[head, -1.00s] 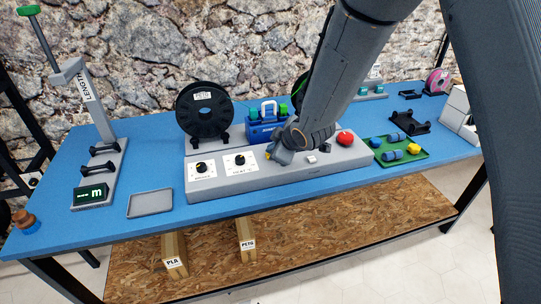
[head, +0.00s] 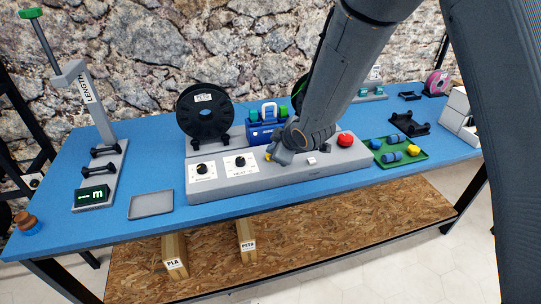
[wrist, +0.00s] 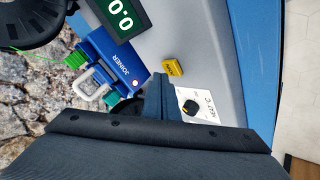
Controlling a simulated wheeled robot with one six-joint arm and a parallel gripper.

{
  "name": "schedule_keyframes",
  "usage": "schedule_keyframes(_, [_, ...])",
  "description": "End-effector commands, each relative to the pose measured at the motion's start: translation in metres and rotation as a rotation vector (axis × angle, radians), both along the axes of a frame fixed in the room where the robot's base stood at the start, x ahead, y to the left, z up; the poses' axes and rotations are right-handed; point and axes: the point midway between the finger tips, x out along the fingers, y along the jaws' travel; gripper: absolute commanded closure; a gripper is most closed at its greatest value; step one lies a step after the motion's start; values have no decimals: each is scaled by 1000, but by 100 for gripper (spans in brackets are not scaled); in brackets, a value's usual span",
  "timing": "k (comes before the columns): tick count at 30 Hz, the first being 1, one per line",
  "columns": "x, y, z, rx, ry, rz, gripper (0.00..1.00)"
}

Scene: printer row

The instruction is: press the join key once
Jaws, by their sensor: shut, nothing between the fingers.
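The yellow key (wrist: 172,68) sits on the grey control panel in the wrist view; its small lettering is hard to read. My gripper (wrist: 160,78) is shut and empty, its tip just beside the key in the picture. I cannot tell whether the tip touches the panel. In the head view my gripper (head: 277,156) is low over the middle of the grey panel (head: 225,184), and my arm hides part of it. The blue joiner (wrist: 112,62), with a white handle and green parts, stands behind the panel; it also shows in the head view (head: 264,130).
Two black knobs (head: 201,168) (head: 240,161) are on the panel left of my gripper. A red button (head: 346,139) and a pale key (head: 311,161) are to its right. A black spool (head: 187,119) stands behind. A green tray (head: 408,158) lies right of the panel.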

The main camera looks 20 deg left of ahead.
Motion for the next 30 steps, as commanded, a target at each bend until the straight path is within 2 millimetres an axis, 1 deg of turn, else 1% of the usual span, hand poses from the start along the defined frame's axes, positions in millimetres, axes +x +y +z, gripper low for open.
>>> schedule_keyframes(1, [0,0,4,0,-1,-1,100])
schedule_keyframes(3, [0,0,6,0,0,0,100])
schedule_keyframes(14, [0,0,7,-1,0,1,100])
schedule_keyframes(17, [0,0,13,0,-1,0,100])
schedule_keyframes(30, [0,0,53,-1,-2,1,100])
